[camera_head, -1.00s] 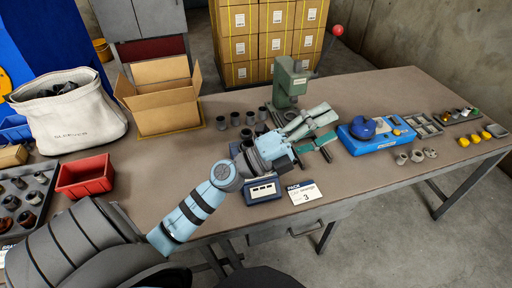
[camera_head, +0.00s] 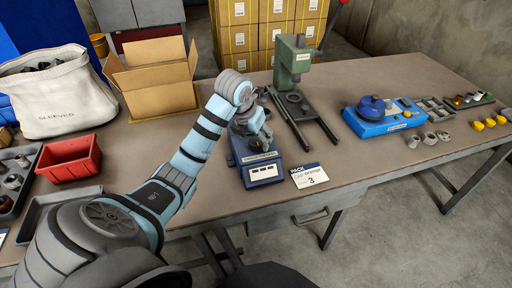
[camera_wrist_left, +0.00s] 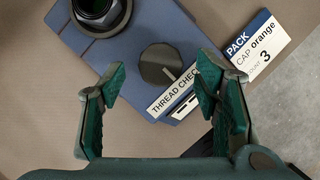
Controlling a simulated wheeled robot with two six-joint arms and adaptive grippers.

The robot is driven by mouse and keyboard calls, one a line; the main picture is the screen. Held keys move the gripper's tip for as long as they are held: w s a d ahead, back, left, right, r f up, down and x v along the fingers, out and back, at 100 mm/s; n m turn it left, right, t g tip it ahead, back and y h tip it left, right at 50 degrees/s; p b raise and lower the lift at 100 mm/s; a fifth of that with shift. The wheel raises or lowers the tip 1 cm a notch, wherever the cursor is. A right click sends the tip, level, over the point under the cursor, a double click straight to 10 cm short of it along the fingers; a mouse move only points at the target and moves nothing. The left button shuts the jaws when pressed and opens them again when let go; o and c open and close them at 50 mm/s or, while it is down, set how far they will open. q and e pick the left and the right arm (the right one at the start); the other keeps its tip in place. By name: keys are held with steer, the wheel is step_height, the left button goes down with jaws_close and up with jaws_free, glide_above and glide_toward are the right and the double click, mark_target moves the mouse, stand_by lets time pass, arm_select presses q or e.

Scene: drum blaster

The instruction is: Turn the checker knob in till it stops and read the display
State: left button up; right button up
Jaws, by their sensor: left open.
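The blue thread checker (camera_head: 239,163) stands near the table's front edge. Its front display (camera_head: 263,173) has white windows, too small to read in the head view. The dark grey knob (camera_wrist_left: 160,65), with a pale line on its face, shows in the left wrist view beside the "THREAD CHECK" label (camera_wrist_left: 174,92). A dark round ring (camera_wrist_left: 95,9) sits on the checker's top beyond it. My left gripper (camera_wrist_left: 160,80) is open, its green-padded fingers on either side of the knob in that view; I see no contact. In the head view it points down over the checker. My right gripper is out of view.
A card reading "PACK, CAP orange, COUNT 3" (camera_head: 309,176) lies right of the checker. A green press (camera_head: 294,62) stands behind. A blue device (camera_head: 374,122) and small parts are at right; a red bin (camera_head: 70,166) and open carton (camera_head: 160,98) are at left.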

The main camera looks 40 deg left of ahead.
arm_select(q)
steer(key=shift+x, duration=1)
steer(key=c, duration=1.1)
